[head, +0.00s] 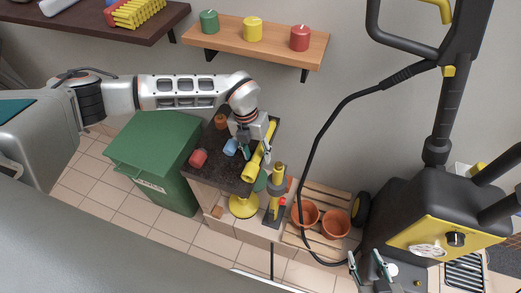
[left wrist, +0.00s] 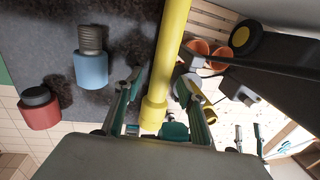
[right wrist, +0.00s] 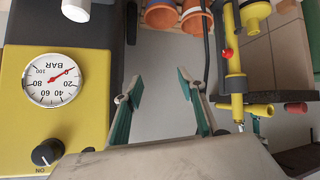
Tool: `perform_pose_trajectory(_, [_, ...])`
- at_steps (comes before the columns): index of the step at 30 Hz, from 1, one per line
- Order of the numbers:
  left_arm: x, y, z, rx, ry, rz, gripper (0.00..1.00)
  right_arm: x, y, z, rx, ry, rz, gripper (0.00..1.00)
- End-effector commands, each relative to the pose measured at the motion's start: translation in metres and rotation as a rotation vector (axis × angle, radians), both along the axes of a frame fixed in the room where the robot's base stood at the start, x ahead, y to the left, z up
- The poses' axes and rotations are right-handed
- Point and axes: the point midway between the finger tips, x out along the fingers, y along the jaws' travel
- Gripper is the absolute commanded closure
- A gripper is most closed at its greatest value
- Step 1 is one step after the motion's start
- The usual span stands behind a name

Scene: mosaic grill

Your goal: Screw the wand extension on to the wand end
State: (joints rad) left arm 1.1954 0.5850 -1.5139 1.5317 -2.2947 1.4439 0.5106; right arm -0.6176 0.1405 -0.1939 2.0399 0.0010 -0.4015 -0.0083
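A long yellow tube, apparently the wand extension (head: 262,153), lies over the dark countertop at its right edge. My left gripper (head: 255,152) is at this tube; in the left wrist view the tube (left wrist: 172,45) runs between its spread fingers, with a gap visible on the left side. A yellow and black upright piece with a red part (head: 276,194), perhaps the wand, stands right of the counter; it seems to show in the right wrist view (right wrist: 233,65). Which end is the wand end is unclear. My right gripper (head: 368,266) is open and empty beside the pressure washer.
A blue jar (head: 231,146) and a red jar (head: 198,157) stand on the countertop (left wrist: 50,50). A green bin (head: 155,160) stands left. Terracotta pots (head: 336,223) sit on slats. The pressure washer (head: 440,240) and its black hose (head: 315,150) occupy the right side.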

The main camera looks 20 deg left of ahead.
Motion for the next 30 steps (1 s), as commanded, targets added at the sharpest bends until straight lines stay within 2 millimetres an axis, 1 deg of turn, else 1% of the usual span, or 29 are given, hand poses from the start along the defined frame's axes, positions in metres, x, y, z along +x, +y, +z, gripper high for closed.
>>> perform_pose_trajectory(1, [0.000, 0.000, 0.001, 0.000, 0.000, 0.000, 0.63, 0.001, 0.000, 0.001, 0.000, -0.002, 0.000, 0.60])
perform_pose_trajectory(2, [0.000, 0.000, 0.001, 0.000, 0.000, 0.000, 0.70, 0.001, 0.000, 0.001, 0.000, -0.002, 0.000, 0.60])
perform_pose_trajectory(3, [0.000, 0.000, 0.001, 0.000, 0.000, 0.000, 0.81, 0.001, 0.000, 0.001, 0.000, -0.002, 0.000, 0.60])
perform_pose_trajectory(5, [0.000, 0.000, 0.001, 0.000, 0.000, 0.000, 0.96, 0.001, 0.000, 0.001, 0.000, -0.002, 0.000, 0.60])
perform_pose_trajectory(6, [0.000, 0.000, 0.001, 0.000, 0.000, 0.000, 1.00, 0.001, 0.000, 0.001, 0.000, -0.002, 0.000, 0.60])
perform_pose_trajectory(14, [0.000, 0.000, 0.001, 0.000, 0.000, 0.000, 1.00, -0.001, 0.000, 0.000, 0.001, 0.001, -0.001, 0.60])
perform_pose_trajectory(17, [0.001, 0.000, 0.006, 0.000, -0.002, 0.000, 1.00, -0.001, 0.000, 0.002, 0.002, 0.000, -0.001, 0.60])
perform_pose_trajectory(20, [0.002, 0.001, 0.020, 0.000, -0.005, 0.001, 1.00, 0.000, 0.000, 0.006, 0.003, -0.004, -0.002, 0.60])
perform_pose_trajectory(25, [0.002, 0.000, 0.055, -0.001, -0.007, 0.000, 1.00, 0.002, 0.002, 0.013, 0.012, -0.010, -0.002, 0.60])
perform_pose_trajectory(30, [0.002, 0.000, 0.083, 0.000, -0.005, 0.000, 1.00, -0.001, 0.004, 0.013, 0.018, -0.002, -0.002, 0.60])
